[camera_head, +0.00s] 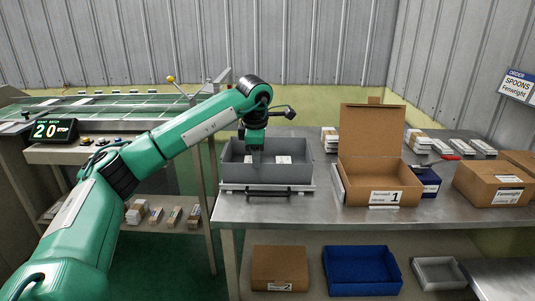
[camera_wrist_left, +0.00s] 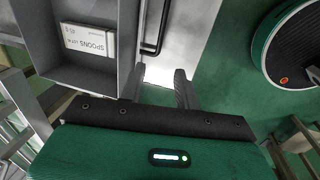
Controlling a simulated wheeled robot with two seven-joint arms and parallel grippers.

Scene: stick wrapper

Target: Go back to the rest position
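My left gripper (camera_head: 257,160) hangs pointing down over the grey tray (camera_head: 240,180) on the metal table. In the left wrist view the two fingers of the gripper (camera_wrist_left: 159,84) stand apart with nothing between them. The tray also shows there (camera_wrist_left: 112,70), with a white pack labelled SPOONS (camera_wrist_left: 88,40) lying in it and a black handle (camera_wrist_left: 152,40) beside it. In the head view white packs (camera_head: 283,159) lie in the tray, partly hidden by the gripper. My right gripper is in neither view.
An open cardboard box marked 1 (camera_head: 360,190) stands right of the tray, with another carton (camera_head: 490,185) farther right. A conveyor with a counter display (camera_head: 53,130) reading 20 is at the left. A blue bin (camera_head: 362,270) sits on the lower shelf.

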